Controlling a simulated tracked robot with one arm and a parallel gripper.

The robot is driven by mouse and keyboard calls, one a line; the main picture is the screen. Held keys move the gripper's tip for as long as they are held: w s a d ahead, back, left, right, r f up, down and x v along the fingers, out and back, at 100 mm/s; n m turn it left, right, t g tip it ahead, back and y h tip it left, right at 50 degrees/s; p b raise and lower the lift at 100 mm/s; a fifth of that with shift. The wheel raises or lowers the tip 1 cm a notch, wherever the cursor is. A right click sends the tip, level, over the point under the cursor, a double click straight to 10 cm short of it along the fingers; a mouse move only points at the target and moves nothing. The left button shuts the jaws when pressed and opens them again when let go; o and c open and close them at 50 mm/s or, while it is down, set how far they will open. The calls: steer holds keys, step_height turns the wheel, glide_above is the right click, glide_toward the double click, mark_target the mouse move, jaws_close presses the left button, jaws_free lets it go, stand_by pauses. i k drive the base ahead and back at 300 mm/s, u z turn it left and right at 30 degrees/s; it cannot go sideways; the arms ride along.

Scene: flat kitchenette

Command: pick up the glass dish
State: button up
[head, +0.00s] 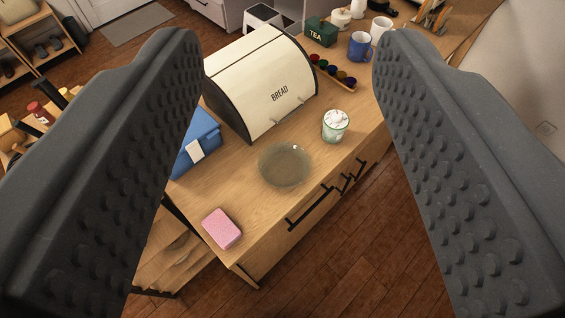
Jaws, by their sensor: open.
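The glass dish (285,166) is a round, see-through, shallow bowl. It sits on the wooden counter (245,190) near its front edge, in the middle of the head view. My gripper (285,65) is open, with one dark, studded finger on each side of the picture. Nothing is between the fingers at close range. The dish shows in the gap between them, lower down and apart from both fingers.
A cream bread bin (262,80) stands behind the dish. A glass with white contents (336,126) is close on its right, a pink sponge (222,229) at lower left, and a blue box (196,140) at left. Mugs (360,46) and a tea tin (321,32) stand farther back.

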mark_target(282, 164)
steer(key=k, duration=1.3)
steer(key=z, duration=0.65)
steer(key=i, duration=1.6)
steer(key=u, duration=0.4)
